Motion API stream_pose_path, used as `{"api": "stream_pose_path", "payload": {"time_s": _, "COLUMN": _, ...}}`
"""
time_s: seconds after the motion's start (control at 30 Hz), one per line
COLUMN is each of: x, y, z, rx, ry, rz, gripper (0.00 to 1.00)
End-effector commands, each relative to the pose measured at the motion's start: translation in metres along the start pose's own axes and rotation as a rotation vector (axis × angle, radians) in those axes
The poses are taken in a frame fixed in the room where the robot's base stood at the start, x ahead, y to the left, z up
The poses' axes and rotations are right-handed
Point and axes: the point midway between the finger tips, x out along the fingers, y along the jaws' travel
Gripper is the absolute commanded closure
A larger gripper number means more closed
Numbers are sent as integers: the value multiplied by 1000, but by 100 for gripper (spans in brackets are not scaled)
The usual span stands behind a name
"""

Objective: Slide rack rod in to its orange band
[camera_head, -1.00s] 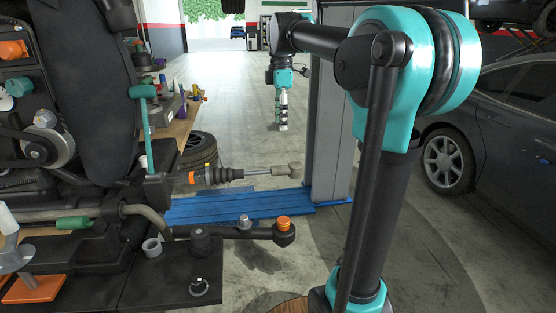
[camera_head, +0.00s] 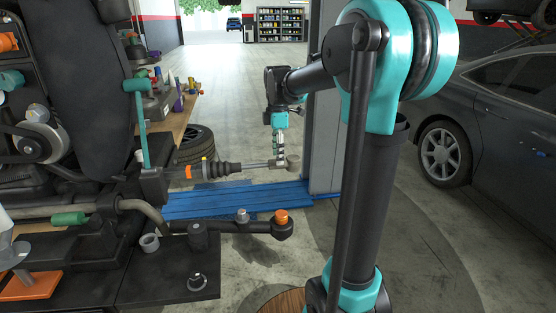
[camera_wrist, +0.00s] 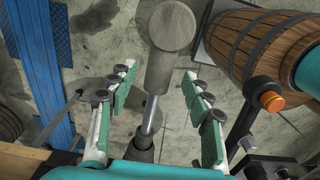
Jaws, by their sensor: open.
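The rack rod (camera_head: 255,164) sticks out to the right from the engine assembly, roughly level. It has a bare silver shaft, a black ribbed boot (camera_head: 226,168) and a rounded grey end (camera_head: 293,162). An orange band (camera_head: 188,171) sits left of the boot, by the housing. My gripper (camera_head: 280,151) points down over the rod just left of its rounded end. In the wrist view my gripper (camera_wrist: 160,78) is open. Its green-padded fingers stand on either side of the rod, with gaps. The rod's rounded end (camera_wrist: 168,28) lies beyond the fingertips. The band is not visible there.
A black arm with an orange cap (camera_head: 281,216) juts out below the rod. A wooden barrel (camera_wrist: 260,45) stands beside the gripper in the wrist view. A blue ramp (camera_head: 240,199) lies on the floor, and a grey car (camera_head: 490,130) is at right.

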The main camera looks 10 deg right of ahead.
Motion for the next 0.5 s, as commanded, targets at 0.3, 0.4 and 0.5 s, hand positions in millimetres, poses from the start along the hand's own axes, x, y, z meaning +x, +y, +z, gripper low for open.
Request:
{"api": "stream_pose_path", "payload": {"time_s": 0.3, "x": 24, "y": 0, "z": 0, "rx": 0, "ry": 0, "rz": 0, "gripper": 50}}
{"api": "stream_pose_path", "payload": {"time_s": 0.4, "x": 25, "y": 0, "z": 0, "rx": 0, "ry": 0, "rz": 0, "gripper": 50}}
{"api": "stream_pose_path", "payload": {"time_s": 0.5, "x": 25, "y": 0, "z": 0, "rx": 0, "ry": 0, "rz": 0, "gripper": 50}}
